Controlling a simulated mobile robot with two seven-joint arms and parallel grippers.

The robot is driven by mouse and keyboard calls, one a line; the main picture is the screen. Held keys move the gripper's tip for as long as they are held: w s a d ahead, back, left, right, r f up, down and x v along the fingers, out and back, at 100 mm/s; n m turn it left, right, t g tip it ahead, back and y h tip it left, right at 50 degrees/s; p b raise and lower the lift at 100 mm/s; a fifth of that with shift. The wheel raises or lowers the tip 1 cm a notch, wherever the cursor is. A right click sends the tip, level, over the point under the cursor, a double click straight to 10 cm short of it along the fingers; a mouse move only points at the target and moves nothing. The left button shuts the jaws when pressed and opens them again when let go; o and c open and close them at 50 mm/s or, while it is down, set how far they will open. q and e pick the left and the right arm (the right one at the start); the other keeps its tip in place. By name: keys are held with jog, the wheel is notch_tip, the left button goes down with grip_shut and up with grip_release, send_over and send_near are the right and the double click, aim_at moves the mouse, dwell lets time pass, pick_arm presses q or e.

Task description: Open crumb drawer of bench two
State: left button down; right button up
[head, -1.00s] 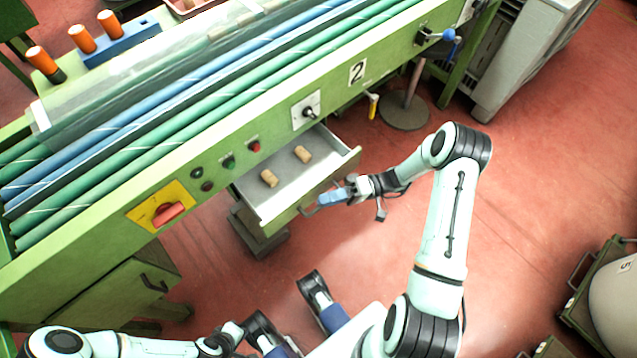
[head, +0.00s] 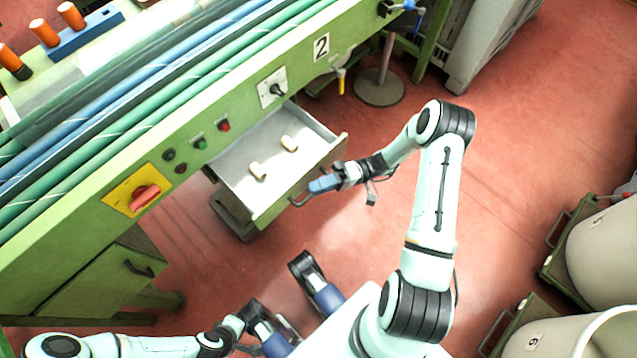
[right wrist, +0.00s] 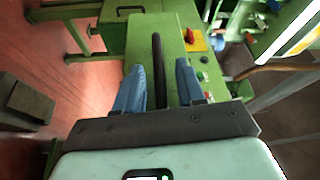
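The crumb drawer (head: 236,166) of the green bench marked 2 (head: 321,47) is pulled well out, its grey tray showing.
A red switch on a yellow plate (head: 139,190) and several buttons sit on the bench front. A green cabinet (head: 100,283) stands below at left. Bins (head: 606,250) stand at the right. The red floor between drawer and bins is open.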

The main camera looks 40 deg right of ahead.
jog(key=v, duration=1.3)
jog(key=shift+d, duration=0.25)
jog(key=shift+f, duration=0.1)
